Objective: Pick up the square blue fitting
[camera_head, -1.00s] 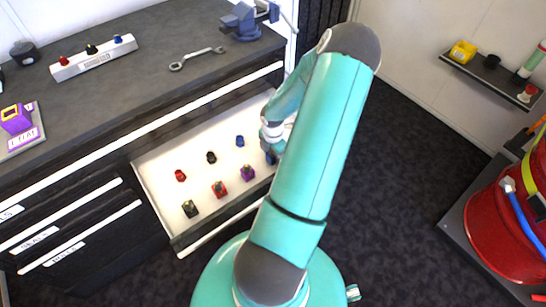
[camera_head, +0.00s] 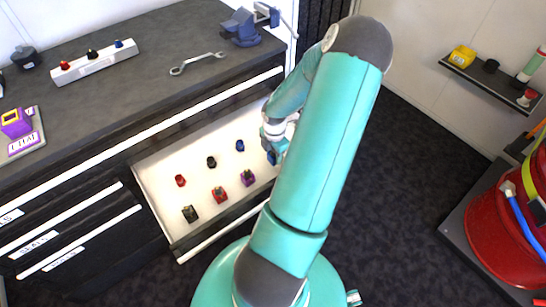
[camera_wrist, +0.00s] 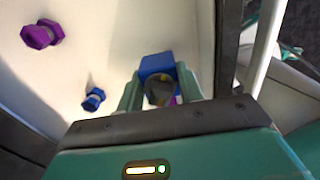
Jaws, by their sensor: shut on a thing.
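The square blue fitting (camera_wrist: 157,64) is between the fingers of my gripper (camera_wrist: 158,90) in the wrist view, and the gripper is shut on it. Its lower part shows a dark round opening, partly hidden by the fingers. In the head view the blue fitting (camera_head: 271,158) shows as a small patch at the right end of the open white drawer (camera_head: 165,157), below my gripper (camera_head: 273,147), which is mostly hidden by my arm. I cannot tell whether the fitting touches the drawer floor.
Small red, black and blue fittings stand in the drawer's back row. Larger black, red and purple (camera_head: 248,178) ones stand in front. The wrist view shows a purple fitting (camera_wrist: 41,34) and a small blue one (camera_wrist: 93,99) nearby. A wrench (camera_head: 197,64) and a vise (camera_head: 243,25) are on the bench.

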